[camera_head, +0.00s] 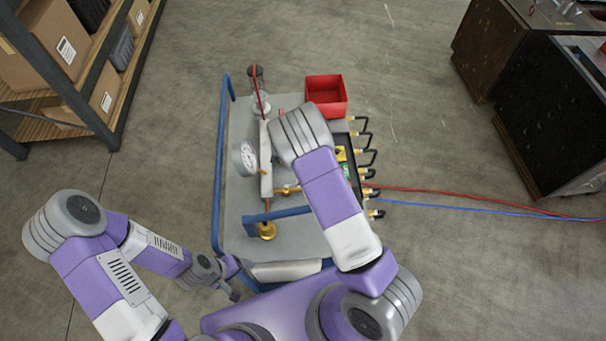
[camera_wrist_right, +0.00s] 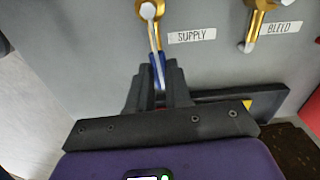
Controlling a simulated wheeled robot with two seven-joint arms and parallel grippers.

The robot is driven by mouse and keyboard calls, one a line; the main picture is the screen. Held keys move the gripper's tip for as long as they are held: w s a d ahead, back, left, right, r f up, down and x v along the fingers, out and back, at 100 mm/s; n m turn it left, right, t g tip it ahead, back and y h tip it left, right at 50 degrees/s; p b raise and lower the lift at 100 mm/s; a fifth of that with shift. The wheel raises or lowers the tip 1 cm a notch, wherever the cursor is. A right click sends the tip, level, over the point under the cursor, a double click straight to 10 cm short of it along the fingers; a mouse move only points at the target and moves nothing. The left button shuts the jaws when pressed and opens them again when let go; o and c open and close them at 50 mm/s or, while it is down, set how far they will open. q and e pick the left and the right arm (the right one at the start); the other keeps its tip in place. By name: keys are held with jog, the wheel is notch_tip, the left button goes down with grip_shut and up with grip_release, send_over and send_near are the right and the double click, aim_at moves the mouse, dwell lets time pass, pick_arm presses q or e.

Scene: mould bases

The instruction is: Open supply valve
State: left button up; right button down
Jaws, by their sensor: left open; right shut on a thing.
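The supply valve (camera_wrist_right: 149,12) is a brass valve on a grey panel, beside a white "SUPPLY" label (camera_wrist_right: 192,36). Its lever runs down the picture from the brass body to a blue grip (camera_wrist_right: 157,70). My right gripper (camera_wrist_right: 158,88) is shut on the blue grip in the right wrist view, with dark fingers on both sides of it. In the head view my right arm covers this gripper and the valve. My left gripper (camera_head: 228,282) is open and empty, low by the near left corner of the cart (camera_head: 236,205).
A bleed valve (camera_wrist_right: 258,20) with a "BLEED" label (camera_wrist_right: 279,28) sits right of the supply valve. The cart carries a gauge (camera_head: 245,158), a red bin (camera_head: 327,95) and blue rails. Red and blue hoses (camera_head: 470,205) run right. Shelving stands left, dark cabinets right.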

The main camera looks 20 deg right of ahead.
jog(key=shift+s+a+r+m, duration=0.1)
jog(key=shift+m, duration=0.3)
jog(key=c, duration=1)
grip_release()
jog(key=shift+s, duration=0.1)
jog(key=shift+c, duration=0.2)
notch_tip(320, 180, up, 8)
jog(key=shift+f, duration=0.25)
